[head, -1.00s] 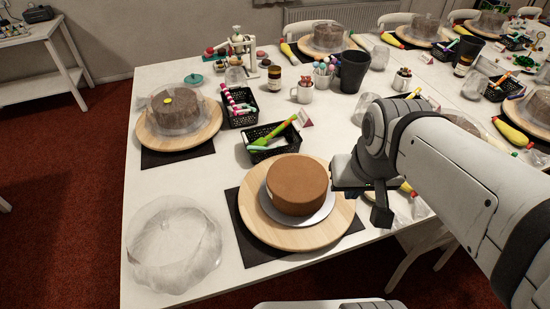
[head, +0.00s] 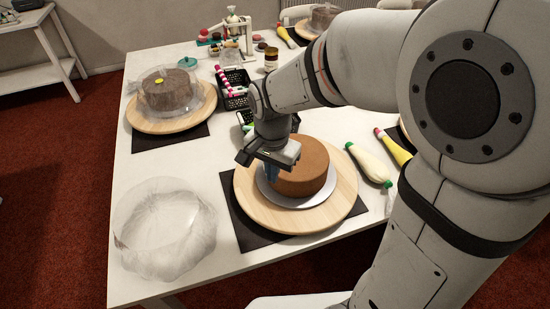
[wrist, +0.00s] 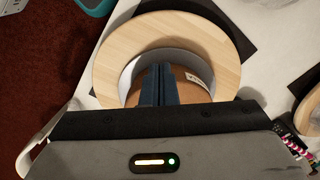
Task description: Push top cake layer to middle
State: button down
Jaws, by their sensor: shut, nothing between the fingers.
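The round brown cake (head: 308,170) sits on a silver cake board (head: 277,199) on the wooden turntable (head: 340,208). I cannot make out a seam between layers. My gripper (head: 271,173) points down with its blue fingers shut and empty, at the left side of the cake in the head view. Its body hides part of the cake's upper left edge. In the wrist view the shut fingers (wrist: 160,85) overlap the cake (wrist: 190,86), with the silver board (wrist: 188,62) and turntable (wrist: 115,55) beyond. I cannot tell whether the fingertips touch the cake.
A clear plastic cover (head: 163,230) lies on the table at the front left. A second cake (head: 168,91) under a clear wrap stands behind on its own turntable. Black baskets (head: 235,88) and piping bags (head: 370,162) are near. My arm crosses the right side.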

aim_at(282, 177)
jog(key=f, duration=1.1)
jog(key=shift+a+f, duration=0.15)
jog(key=shift+a, duration=0.15)
jog(key=shift+w+d+r, duration=0.15)
jog(key=shift+w+d, duration=0.25)
jog(key=shift+w, duration=0.25)
jog(key=shift+w+d+r, duration=0.1)
jog(key=shift+w+d, duration=0.25)
jog(key=shift+w, duration=0.25)
jog(key=shift+w+d+p, duration=0.3)
jog(key=shift+w+d, duration=0.05)
jog(key=shift+w, duration=0.2)
jog(key=shift+w+d, duration=0.6)
jog(key=shift+w, duration=0.25)
